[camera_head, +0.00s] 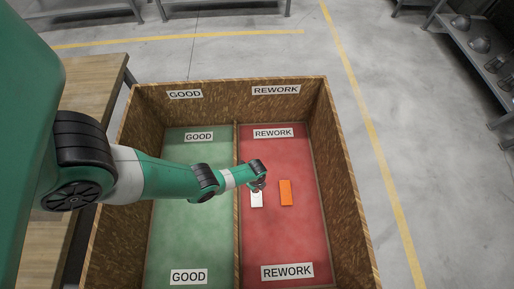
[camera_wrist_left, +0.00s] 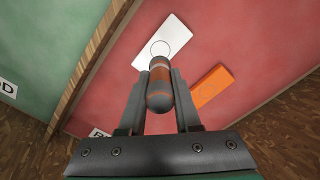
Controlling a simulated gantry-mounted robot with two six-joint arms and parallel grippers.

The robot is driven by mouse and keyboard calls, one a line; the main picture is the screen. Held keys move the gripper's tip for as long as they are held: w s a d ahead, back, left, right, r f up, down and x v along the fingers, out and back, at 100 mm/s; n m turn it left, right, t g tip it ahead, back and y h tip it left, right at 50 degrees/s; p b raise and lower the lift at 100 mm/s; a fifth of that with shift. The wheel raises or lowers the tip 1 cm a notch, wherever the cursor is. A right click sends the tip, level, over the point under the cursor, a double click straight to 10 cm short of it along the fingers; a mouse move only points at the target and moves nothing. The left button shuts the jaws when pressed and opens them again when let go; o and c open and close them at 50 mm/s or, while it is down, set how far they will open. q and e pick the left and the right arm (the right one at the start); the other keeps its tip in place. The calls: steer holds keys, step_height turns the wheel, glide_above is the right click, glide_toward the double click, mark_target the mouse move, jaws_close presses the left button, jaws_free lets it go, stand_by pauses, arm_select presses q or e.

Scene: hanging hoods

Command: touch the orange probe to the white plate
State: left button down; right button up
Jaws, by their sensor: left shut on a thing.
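The probe (camera_wrist_left: 158,98) is a short rounded grey cylinder with orange bands. My left gripper (camera_wrist_left: 161,74) is shut on it, with one finger on each side. In the head view the left gripper (camera_head: 259,186) is over the red compartment, at the far end of the white plate (camera_head: 257,201). The white plate also shows in the left wrist view (camera_wrist_left: 176,32), with a thin circle marked on it. The probe's far end overlaps the plate's near part there; I cannot tell whether they touch. My right gripper is not in view.
An orange plate (camera_head: 285,193) lies to the right of the white plate on the red floor (camera_head: 300,235). A wooden divider separates the red REWORK side from the empty green GOOD side (camera_head: 185,235). High wooden walls (camera_head: 325,130) surround both.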

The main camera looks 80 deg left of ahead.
arm_select(q)
steer(key=shift+s+a+f, duration=0.1)
steer(key=shift+a+f, duration=0.15)
steer(key=shift+f, duration=0.35)
steer(key=shift+d, duration=0.25)
step_height(320, 180, down, 6)
steer(key=b, duration=0.6)
steer(key=shift+r, duration=0.1)
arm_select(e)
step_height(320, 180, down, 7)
arm_select(q)
steer(key=shift+f+b, duration=0.6)
steer(key=shift+b, duration=0.05)
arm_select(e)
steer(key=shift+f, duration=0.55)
arm_select(q)
step_height(320, 180, up, 7)
steer(key=p, duration=0.7)
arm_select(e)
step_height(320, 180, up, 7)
arm_select(q)
steer(key=shift+r, duration=0.1)
